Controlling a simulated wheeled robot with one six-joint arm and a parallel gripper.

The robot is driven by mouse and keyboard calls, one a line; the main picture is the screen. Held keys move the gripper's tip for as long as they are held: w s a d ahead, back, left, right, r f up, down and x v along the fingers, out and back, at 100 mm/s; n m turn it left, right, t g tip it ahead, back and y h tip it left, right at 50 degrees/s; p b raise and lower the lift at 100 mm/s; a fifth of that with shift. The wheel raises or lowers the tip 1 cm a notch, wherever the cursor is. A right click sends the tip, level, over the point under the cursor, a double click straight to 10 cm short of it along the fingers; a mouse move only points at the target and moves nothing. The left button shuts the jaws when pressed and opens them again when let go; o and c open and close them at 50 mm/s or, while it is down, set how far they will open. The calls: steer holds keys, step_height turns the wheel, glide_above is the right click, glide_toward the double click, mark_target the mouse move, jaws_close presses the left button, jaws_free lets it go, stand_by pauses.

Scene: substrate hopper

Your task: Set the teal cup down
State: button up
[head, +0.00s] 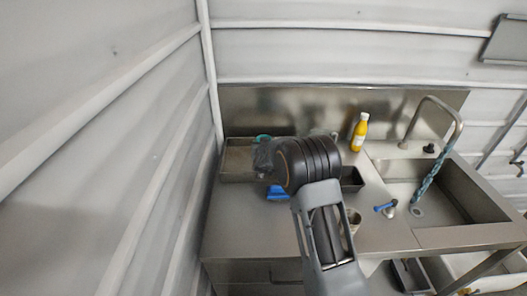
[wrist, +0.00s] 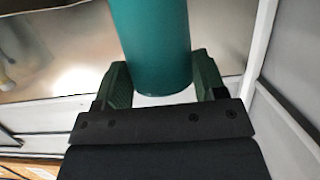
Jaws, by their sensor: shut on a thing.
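The teal cup (wrist: 152,40) stands between the two dark green fingers of my gripper (wrist: 162,80) in the wrist view, and the fingers are shut on it. In the head view only a small teal rim (head: 263,137) shows behind my gripper (head: 263,158). My gripper is over the right part of a shallow metal tray (head: 236,172) at the back left of the counter (head: 240,225). My arm hides most of the cup there, so I cannot tell whether its base touches anything.
A yellow bottle (head: 360,134) stands at the back, left of the sink (head: 455,205) with its tall faucet (head: 459,122). A blue object (head: 277,193) lies in front of the tray. A dark bin (head: 352,181) and a metal cup (head: 354,218) are right of my arm. The front-left counter is clear.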

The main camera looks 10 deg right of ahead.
steer(key=f+p, duration=0.1)
steer(key=f, duration=0.2)
steer(key=shift+w+f, duration=0.2)
steer(key=shift+f, duration=0.15)
steer(key=shift+f+b, duration=0.3)
steer(key=shift+b, duration=0.1)
steer(key=shift+f+b, duration=0.25)
steer(key=shift+b, duration=0.1)
steer(key=o, duration=0.9)
steer(key=shift+r, duration=0.15)
